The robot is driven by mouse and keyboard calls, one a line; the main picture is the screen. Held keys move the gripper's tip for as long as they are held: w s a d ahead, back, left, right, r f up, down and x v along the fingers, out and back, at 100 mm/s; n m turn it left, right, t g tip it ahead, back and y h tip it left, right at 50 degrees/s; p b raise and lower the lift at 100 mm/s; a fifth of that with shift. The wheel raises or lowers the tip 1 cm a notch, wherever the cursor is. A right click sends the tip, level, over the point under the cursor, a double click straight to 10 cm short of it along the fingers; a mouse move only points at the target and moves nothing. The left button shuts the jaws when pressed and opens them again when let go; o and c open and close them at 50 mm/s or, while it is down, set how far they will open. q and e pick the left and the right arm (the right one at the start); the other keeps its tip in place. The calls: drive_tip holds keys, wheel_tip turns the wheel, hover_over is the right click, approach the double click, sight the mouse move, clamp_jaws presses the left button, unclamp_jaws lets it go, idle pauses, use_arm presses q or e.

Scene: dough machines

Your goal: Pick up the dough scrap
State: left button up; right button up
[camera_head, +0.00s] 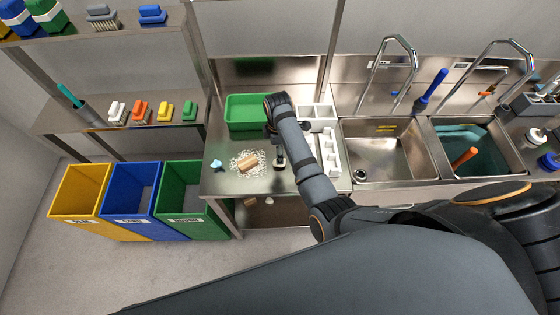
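A tan lump that looks like the dough scrap (248,161) lies on a pile of white shreds (236,158) on the steel counter (215,184). My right arm reaches in from the right over the counter. My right gripper (280,164) hangs from its wrist just right of the pile, apart from the tan lump. Its fingers are too small and dark to tell whether they are open. My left gripper is not in view.
A green tray (246,110) stands behind the pile, with white containers (328,148) right of my arm. Two sinks (388,152) are at the right. Yellow (78,192), blue (130,190) and green bins (184,192) stand left of the counter. Shelves hold brushes.

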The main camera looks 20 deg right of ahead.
drive_tip(key=shift+s+a+f, duration=0.1)
drive_tip(key=shift+a+f, duration=0.05)
drive_tip(key=shift+f, duration=0.75)
drive_tip(key=shift+w+d+f, duration=0.15)
drive_tip(key=shift+w+d, duration=0.1)
drive_tip(key=shift+w+d+f, duration=0.1)
drive_tip(key=shift+d+f, duration=0.1)
drive_tip(key=shift+f, duration=0.05)
wheel_tip(320, 180, down, 3)
drive_tip(key=shift+f+b, duration=0.1)
drive_tip(key=shift+b, duration=0.7)
drive_tip(key=f+b, duration=0.1)
drive_tip(key=b, duration=0.1)
drive_tip(key=shift+s+a+f+b, duration=0.15)
drive_tip(key=shift+s+f+b, duration=0.05)
drive_tip(key=shift+f+b, duration=0.15)
drive_tip(key=shift+w+r, duration=0.1)
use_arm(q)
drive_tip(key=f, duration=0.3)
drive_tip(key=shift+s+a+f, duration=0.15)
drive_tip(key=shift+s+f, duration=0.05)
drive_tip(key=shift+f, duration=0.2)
use_arm(e)
drive_tip(key=c, duration=1.2)
